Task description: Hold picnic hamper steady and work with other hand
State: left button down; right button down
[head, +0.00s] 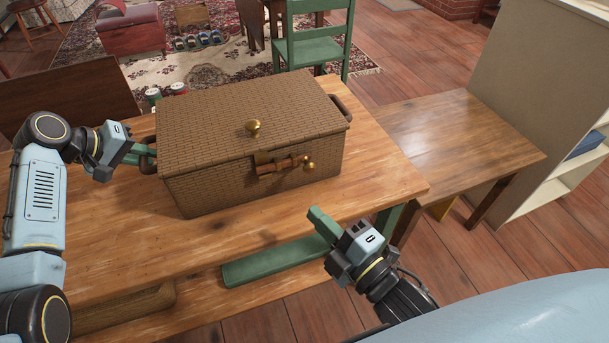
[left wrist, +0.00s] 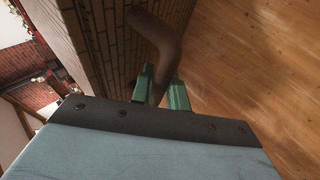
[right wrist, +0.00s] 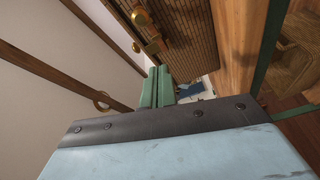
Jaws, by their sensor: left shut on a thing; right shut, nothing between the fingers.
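The picnic hamper (head: 230,165), a brown woven box with its lid down, stands on the wooden table. A brass knob (head: 253,127) sits on the lid's front part, and a wooden toggle latch (head: 282,165) with a brass knob is on its front. My left gripper (head: 146,158) is shut on the hamper's left side handle (left wrist: 158,38), a dark curved loop. My right gripper (head: 318,219) is shut and empty, in front of the table's front edge and apart from the hamper. In the right wrist view its fingers (right wrist: 157,85) are together, with the hamper front (right wrist: 188,35) beyond.
The wooden table (head: 385,180) has bare top to the right of the hamper. A lower side table (head: 460,145) and a pale shelf unit (head: 545,95) stand to the right. A green chair (head: 315,45) is behind, and small cans (head: 178,88) show behind the hamper.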

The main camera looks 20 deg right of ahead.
jog(key=shift+s+a+r+n, duration=0.1)
jog(key=shift+r+n, duration=0.2)
jog(key=shift+r, duration=0.45)
pick_arm(q)
jog(key=shift+r, duration=0.1)
pick_arm(e)
jog(key=w, duration=0.9)
jog(key=shift+w+d+f, duration=0.15)
jog(key=shift+w+d, duration=0.05)
jog(key=shift+d, duration=0.15)
jog(key=shift+d, duration=2.35)
